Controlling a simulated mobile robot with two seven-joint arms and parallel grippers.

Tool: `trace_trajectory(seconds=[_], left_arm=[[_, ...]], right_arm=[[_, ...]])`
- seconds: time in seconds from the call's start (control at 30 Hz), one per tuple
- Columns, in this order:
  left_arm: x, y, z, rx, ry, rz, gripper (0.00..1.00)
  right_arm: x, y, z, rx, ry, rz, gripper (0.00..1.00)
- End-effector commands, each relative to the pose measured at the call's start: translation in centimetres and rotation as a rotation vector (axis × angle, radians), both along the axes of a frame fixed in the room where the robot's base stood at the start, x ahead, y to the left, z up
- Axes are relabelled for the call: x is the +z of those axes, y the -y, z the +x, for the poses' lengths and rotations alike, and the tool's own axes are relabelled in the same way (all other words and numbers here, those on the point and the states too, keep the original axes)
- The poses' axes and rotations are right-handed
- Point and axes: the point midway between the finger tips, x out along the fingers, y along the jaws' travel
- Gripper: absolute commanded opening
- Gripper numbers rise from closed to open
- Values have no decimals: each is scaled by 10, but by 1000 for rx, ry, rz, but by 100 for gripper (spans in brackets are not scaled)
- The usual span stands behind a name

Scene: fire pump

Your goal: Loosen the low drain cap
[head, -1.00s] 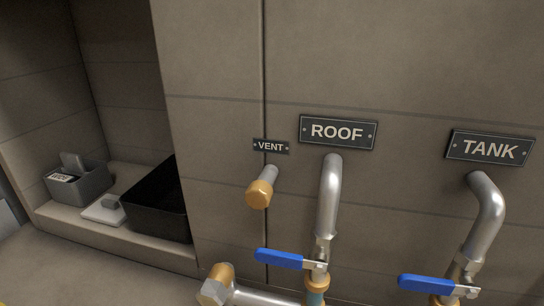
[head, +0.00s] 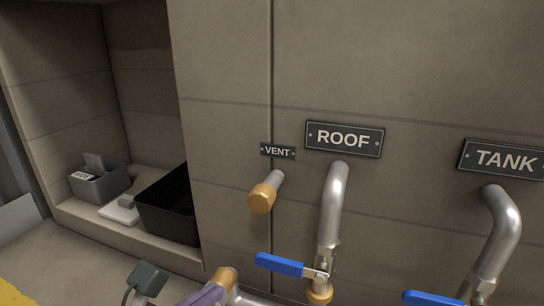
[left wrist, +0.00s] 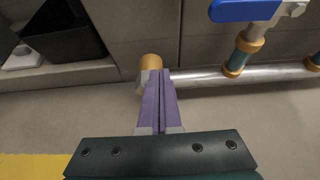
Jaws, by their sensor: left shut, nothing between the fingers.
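The low drain cap end of the horizontal pipe shows in the head view as a brass-coloured collar (head: 226,277); its silver hex part is hidden behind my gripper there. In the left wrist view the brass collar (left wrist: 151,61) stands just beyond the fingertips, with a sliver of the silver hex (left wrist: 142,80) at their left. My left gripper (head: 212,291) has purple fingers, pressed together with nothing between them. Its fingertips (left wrist: 160,72) overlap the cap in the picture; I cannot tell whether they touch it. My right gripper is not in view.
Above is the brass-capped vent stub (head: 262,197). Roof (head: 333,205) and tank (head: 503,225) pipes with blue lever handles (head: 280,265) stand to the right. A black bin (head: 168,210) and a grey caddy (head: 98,184) sit on the left ledge. Floor in front looks clear.

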Motion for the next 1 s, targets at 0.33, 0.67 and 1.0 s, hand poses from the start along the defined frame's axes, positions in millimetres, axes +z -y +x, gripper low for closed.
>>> trace_trajectory(seconds=[0.33, 0.67, 1.0], left_arm=[[0, 0, 0, 0, 0, 0, 0], [-3, -2, 1, 2, 0, 0, 0], [-7, -3, 1, 1, 0, 0, 0]], right_arm=[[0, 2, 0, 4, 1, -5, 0], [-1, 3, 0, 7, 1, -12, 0], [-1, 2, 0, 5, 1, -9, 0]])
